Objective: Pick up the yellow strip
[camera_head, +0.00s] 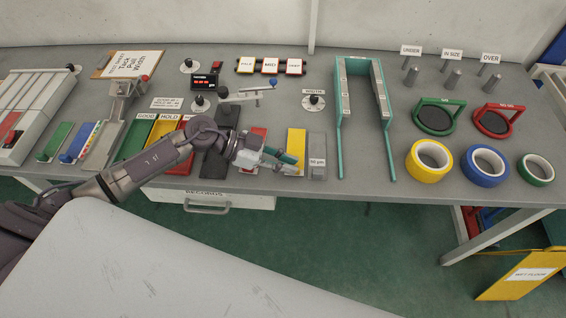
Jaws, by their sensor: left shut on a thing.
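The yellow strip (297,141) is at the front middle of the grey workbench, between a red-and-white piece and a grey block. My left arm comes in from the left, and my left gripper (290,164) is at the strip's lower left side, shut on it. The gripper covers part of the strip's lower left edge, and I cannot tell whether the strip is clear of the bench. My right gripper is out of view.
The grey block (317,150) stands close right of the strip, and the red-and-white piece (257,136) close left. A teal frame (339,125) stands further right. Yellow (415,173), blue (470,177) and green (525,176) tape rolls lie at the right.

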